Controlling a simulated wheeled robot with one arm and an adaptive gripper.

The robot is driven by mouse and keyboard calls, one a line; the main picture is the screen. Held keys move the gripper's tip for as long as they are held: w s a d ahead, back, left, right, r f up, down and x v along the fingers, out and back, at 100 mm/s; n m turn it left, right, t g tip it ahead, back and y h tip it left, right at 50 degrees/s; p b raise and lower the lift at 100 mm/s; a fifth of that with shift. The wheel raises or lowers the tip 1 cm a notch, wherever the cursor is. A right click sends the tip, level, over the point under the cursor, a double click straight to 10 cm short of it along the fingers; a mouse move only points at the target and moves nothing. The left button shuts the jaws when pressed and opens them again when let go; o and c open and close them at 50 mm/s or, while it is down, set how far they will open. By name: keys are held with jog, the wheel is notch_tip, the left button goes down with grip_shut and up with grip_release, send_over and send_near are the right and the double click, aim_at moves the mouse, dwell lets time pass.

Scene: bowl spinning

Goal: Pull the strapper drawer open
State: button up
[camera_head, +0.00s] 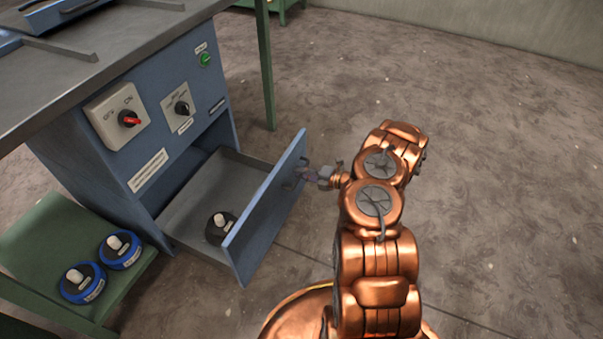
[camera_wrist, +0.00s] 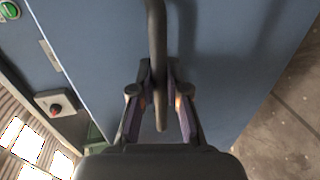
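The strapper drawer (camera_head: 262,218) stands pulled well out of the blue cabinet (camera_head: 130,165), with its grey inside showing. A dark round piece with a white knob (camera_head: 220,222) lies in it. My gripper (camera_head: 303,174) is at the outer face of the drawer front. In the wrist view, the dark drawer handle (camera_wrist: 157,35) runs between the two fingers of my gripper (camera_wrist: 159,68). The fingertips sit close against both sides of the handle and look shut on it. The handle is mostly hidden in the head view.
A green side table (camera_head: 52,232) at the left carries two blue-rimmed round pieces (camera_head: 120,248). The cabinet front has a red switch (camera_head: 129,119), a black knob (camera_head: 182,108) and a green button (camera_head: 205,60). A green table leg (camera_head: 265,70) stands behind. The floor at right is clear.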

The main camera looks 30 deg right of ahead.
jog(key=o, duration=0.4)
jog(key=v, duration=1.2)
dwell(0.4)
